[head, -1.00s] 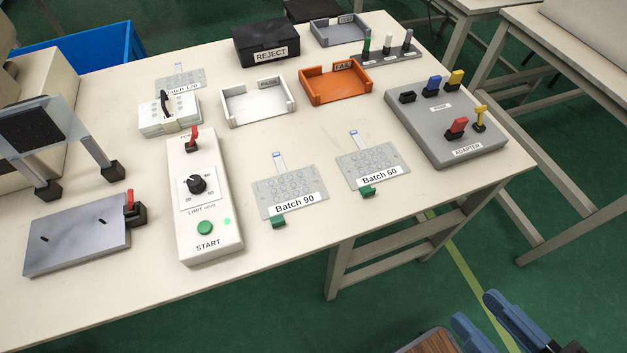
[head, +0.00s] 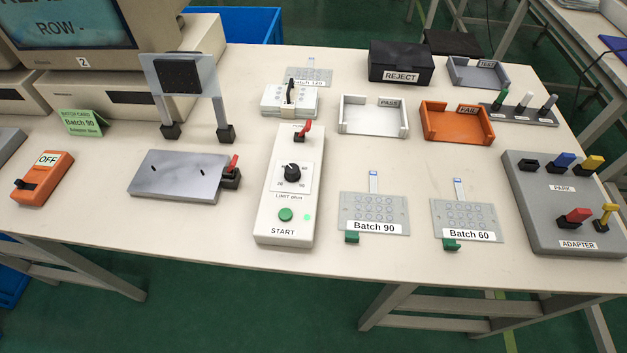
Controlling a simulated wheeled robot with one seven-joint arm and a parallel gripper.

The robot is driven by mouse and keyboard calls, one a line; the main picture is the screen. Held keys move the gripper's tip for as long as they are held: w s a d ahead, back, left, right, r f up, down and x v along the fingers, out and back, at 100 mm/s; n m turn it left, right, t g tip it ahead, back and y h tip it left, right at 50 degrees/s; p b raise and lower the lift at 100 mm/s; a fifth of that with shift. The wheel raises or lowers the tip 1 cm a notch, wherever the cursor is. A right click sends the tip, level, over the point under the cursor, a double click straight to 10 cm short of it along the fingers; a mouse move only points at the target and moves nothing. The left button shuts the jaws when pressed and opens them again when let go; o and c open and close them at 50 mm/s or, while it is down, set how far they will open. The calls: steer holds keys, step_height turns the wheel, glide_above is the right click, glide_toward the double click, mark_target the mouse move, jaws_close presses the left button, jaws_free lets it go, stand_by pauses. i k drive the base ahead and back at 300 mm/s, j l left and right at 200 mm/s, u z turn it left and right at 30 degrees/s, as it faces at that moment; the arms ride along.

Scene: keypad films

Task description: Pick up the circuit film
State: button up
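Three circuit films lie on the table. The film labelled Batch 90 (head: 373,208) lies flat right of the START box, with a narrow tail pointing to the back and a green clip at its front edge. The film labelled Batch 60 (head: 467,215) lies to its right, with the same tail and green clip. A third film (head: 309,76) lies at the back, its Batch label partly hidden by a white device. A green batch card (head: 83,123) at the left reads Batch 90. My gripper is not in view.
The START box (head: 287,215) with dial stands left of the films. A metal plate (head: 165,175), posts and an orange OFF switch (head: 42,180) are further left. PASS (head: 372,128) and FAIL (head: 455,136) trays stand behind; the grey adapter board (head: 540,225) is right.

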mark_target(374, 213)
steer(key=u, duration=0.4)
steer(key=k+l+u, duration=0.1)
steer(key=l+u, duration=0.15)
steer(key=u, duration=0.15)
steer(key=k+l+u, duration=0.15)
steer(key=u, duration=0.2)
steer(key=k+l+u, duration=0.15)
steer(key=u, duration=0.25)
steer(key=k+l, duration=0.65)
steer(key=i, duration=0.5)
